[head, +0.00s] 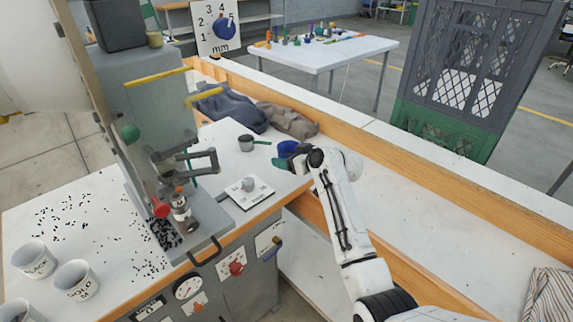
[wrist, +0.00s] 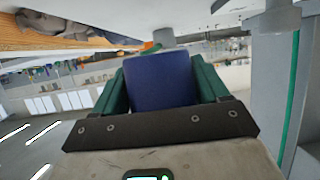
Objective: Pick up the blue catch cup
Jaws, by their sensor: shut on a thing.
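The blue catch cup (head: 287,148) is at the end of my arm, near the right edge of the white bench top in the head view. My gripper (head: 282,161) is shut on it; one green finger shows at its left and the white wrist hides part of the cup. In the wrist view the cup (wrist: 160,80) fills the space between the two green fingers of my gripper (wrist: 161,84). I cannot tell from these frames whether the cup is clear of the bench.
The press (head: 180,205) is further left. Black eyelets lie scattered around white cups (head: 76,280). Cloths (head: 285,119) lie behind, along a wooden rail.

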